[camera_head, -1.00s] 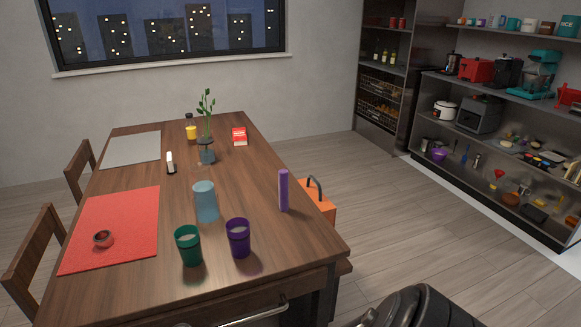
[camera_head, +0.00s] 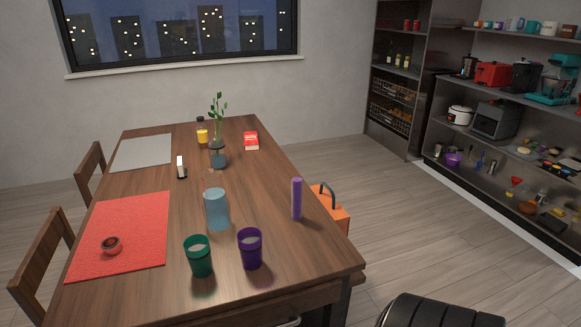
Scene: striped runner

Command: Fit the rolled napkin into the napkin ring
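The rolled napkin is most likely the purple upright cylinder (camera_head: 297,199) near the right edge of the wooden table. The napkin ring (camera_head: 111,246) looks like a small reddish ring with a dark opening, and it lies on the red placemat (camera_head: 150,235) at the table's left. The napkin and ring are well apart. Neither gripper shows in the head view. A black ribbed part at the bottom right seems to be mine, but no fingertips are visible.
A blue cylinder (camera_head: 217,209), a green cup (camera_head: 199,256) and a purple cup (camera_head: 250,248) stand between ring and napkin. A plant in a vase (camera_head: 218,158), a red box (camera_head: 251,141) and a grey placemat (camera_head: 140,152) are farther back. Chairs (camera_head: 45,255) line the left side.

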